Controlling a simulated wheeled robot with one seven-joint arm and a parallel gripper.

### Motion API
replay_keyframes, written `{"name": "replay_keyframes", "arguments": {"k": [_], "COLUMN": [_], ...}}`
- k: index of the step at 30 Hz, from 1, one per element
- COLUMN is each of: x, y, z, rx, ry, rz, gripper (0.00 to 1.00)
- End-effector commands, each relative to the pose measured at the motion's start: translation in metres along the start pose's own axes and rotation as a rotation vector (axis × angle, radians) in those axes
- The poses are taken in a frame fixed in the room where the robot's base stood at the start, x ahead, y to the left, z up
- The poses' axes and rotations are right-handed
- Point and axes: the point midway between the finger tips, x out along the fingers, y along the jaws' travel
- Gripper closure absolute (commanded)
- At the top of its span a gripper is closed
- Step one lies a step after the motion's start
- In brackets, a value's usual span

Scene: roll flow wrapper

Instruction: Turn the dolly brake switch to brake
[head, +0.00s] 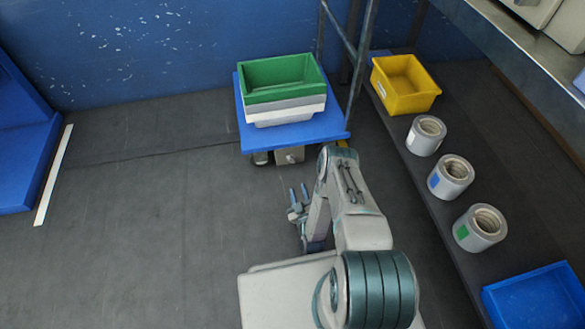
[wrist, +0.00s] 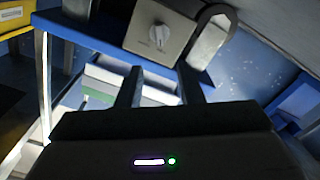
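The dolly (head: 329,134) is a blue platform on wheels near the back wall, carrying stacked bins. In the head view a grey box (head: 290,155) hangs below its front edge. In the wrist view this box (wrist: 184,22) carries a pale rotary switch knob (wrist: 160,37) with small markings around it, too small to read. My gripper (head: 299,192) is in front of the dolly, low near the floor. In the wrist view my gripper (wrist: 158,78) has its two fingers apart, with nothing between them. The fingertips are near the box and look apart from the knob.
A green bin (head: 280,78) tops the stack on the dolly. A dark shelf at right holds a yellow bin (head: 404,84), several rolls (head: 426,135) and a blue bin (head: 537,298).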

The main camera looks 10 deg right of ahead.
Motion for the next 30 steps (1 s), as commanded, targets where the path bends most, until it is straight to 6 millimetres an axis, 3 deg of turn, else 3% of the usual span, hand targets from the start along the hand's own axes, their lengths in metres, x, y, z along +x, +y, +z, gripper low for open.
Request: {"name": "replay_keyframes", "arguments": {"k": [5, 15, 21, 30], "x": [0.017, 0.089, 0.121, 0.136], "y": [-0.001, -0.001, -0.001, 0.0], "z": [0.002, 0.003, 0.002, 0.0], "rx": [-0.001, 0.0, -0.001, -0.001], "ry": [0.006, 0.006, 0.005, 0.003], "rz": [0.006, 0.006, 0.005, 0.003], "gripper": [0.66, 0.66, 0.66, 0.66]}}
